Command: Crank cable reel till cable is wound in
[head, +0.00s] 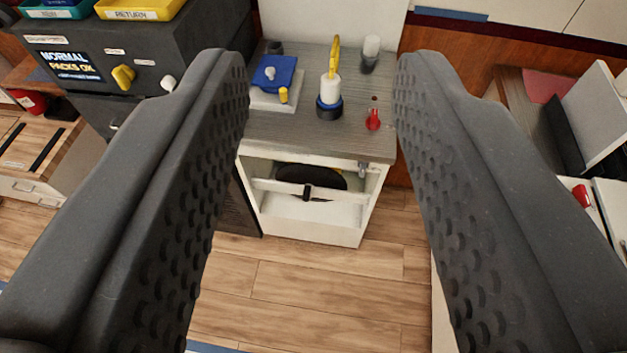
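My gripper (318,72) is open and empty, its two dark textured fingers spread wide at left and right. Between them and farther off stands a white cabinet (308,232) with a grey wood top. In its open front is a dark round thing (311,180) with a little yellow behind a white crossbar, perhaps the cable reel. On the top stand a blue piece with a yellow knob on a white base (273,78) and a white cylinder with a blue and black foot and yellow upright part (330,92). I cannot tell which part is the crank, and no cable shows clearly.
A small red-handled part (373,121) and a clear-topped cup (370,52) are on the cabinet top. A dark machine (75,58) with a lit display and bins stands at left. White furniture (597,110) is at right. Wood floor (310,295) in front is clear.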

